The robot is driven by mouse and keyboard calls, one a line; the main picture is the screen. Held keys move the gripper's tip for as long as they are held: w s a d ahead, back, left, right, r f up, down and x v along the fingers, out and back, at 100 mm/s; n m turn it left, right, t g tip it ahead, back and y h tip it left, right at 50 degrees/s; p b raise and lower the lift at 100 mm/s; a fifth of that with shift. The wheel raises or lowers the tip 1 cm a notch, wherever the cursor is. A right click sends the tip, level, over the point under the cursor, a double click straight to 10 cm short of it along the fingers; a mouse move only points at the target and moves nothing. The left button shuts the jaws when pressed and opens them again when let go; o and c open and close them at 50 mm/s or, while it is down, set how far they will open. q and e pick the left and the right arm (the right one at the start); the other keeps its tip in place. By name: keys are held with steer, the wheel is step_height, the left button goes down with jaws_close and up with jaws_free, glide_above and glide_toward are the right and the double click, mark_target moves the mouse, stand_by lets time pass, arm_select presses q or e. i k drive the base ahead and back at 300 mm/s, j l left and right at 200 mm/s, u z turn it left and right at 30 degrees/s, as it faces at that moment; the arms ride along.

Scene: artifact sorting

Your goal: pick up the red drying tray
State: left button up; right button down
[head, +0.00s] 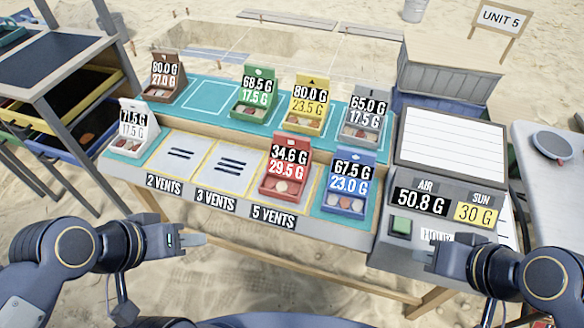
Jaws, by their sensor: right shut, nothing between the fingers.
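The red drying tray (274,195) stands in the front row of the sorting table, above the "5 VENTS" label. Its raised back reads 34.6 G and 29.5 G, and a pale round piece lies in it. My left gripper (203,239) is in front of the table's near edge, left of and nearer than the red tray, and apart from it. I cannot tell whether its fingers are open. My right gripper (418,262) is shut and empty in front of the console, right of the red tray and well apart from it.
A blue tray (345,204) stands close to the right of the red one. A yellow tray (304,122) and green tray (252,110) stand behind. Vent pads (228,167) to the left are bare. A console (447,190) with a green button (401,226) stands right.

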mark_target(286, 178)
steer(key=i+j, duration=0.15)
steer(key=j, duration=0.25)
steer(key=i+j+z, duration=0.1)
steer(key=j, duration=0.25)
steer(key=i+j, duration=0.15)
steer(key=j, duration=0.25)
steer(key=i+j, duration=0.1)
steer(key=j, duration=0.25)
steer(key=i+j+z, duration=0.1)
steer(key=j, duration=0.3)
steer(key=i+j, duration=0.15)
steer(key=j, duration=0.25)
